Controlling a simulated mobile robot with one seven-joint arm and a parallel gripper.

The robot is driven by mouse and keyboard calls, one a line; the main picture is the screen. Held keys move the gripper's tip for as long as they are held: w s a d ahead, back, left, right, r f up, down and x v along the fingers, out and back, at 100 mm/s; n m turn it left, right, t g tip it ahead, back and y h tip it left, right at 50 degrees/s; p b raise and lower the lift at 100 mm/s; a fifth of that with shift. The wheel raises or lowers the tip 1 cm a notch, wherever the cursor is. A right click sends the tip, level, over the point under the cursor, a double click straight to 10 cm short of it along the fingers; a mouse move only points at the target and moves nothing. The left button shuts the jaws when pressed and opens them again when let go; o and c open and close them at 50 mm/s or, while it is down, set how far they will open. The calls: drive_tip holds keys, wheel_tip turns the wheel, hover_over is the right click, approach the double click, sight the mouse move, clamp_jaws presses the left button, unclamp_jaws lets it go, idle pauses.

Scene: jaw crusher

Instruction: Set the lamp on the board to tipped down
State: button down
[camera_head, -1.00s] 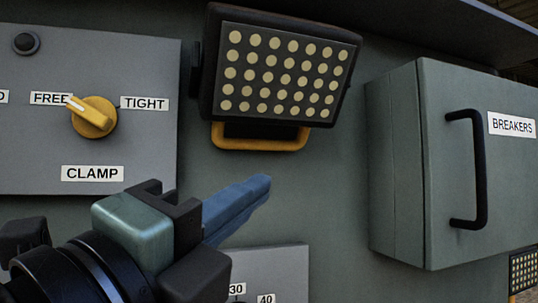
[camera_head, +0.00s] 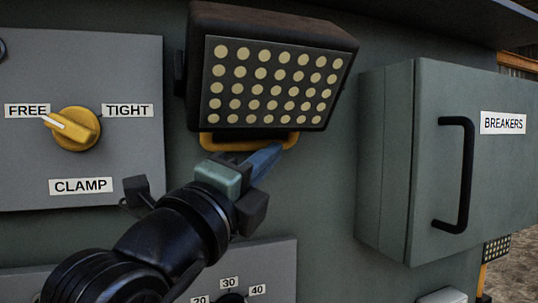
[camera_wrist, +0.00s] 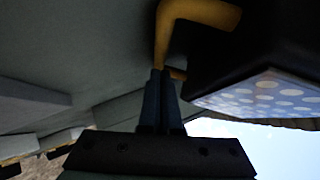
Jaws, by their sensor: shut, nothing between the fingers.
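The lamp (camera_head: 270,75) is a dark box on the board, with rows of pale round lights on its front. In the head view its face leans somewhat downward and some of its top shows. A yellow handle (camera_head: 212,143) runs under its lower edge, and also shows in the wrist view (camera_wrist: 204,10). My gripper (camera_head: 270,158) is shut and empty, with its blue fingers just under the lamp at the right part of the handle. In the wrist view the fingertips (camera_wrist: 160,78) meet the handle's end in the picture; I cannot tell whether they touch. The fingers partly hide the handle.
The clamp panel (camera_head: 130,100) with a yellow knob (camera_head: 73,129) is at the left. The breakers box (camera_head: 430,90) with a black handle (camera_head: 466,175) sticks out at the right. A numbered panel (camera_head: 275,265) lies below my arm. Bare board separates lamp and box.

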drive_tip(key=shift+f, duration=0.1)
drive_tip(key=m+b, duration=0.1)
drive_tip(key=b, duration=0.2)
drive_tip(key=w+m+h+b, duration=0.1)
drive_tip(key=b, duration=0.3)
drive_tip(key=shift+w+a+r+h, duration=0.15)
drive_tip(key=shift+a+r+h, duration=0.15)
drive_tip(key=shift+r, duration=0.1)
drive_tip(key=shift+d+f, duration=0.1)
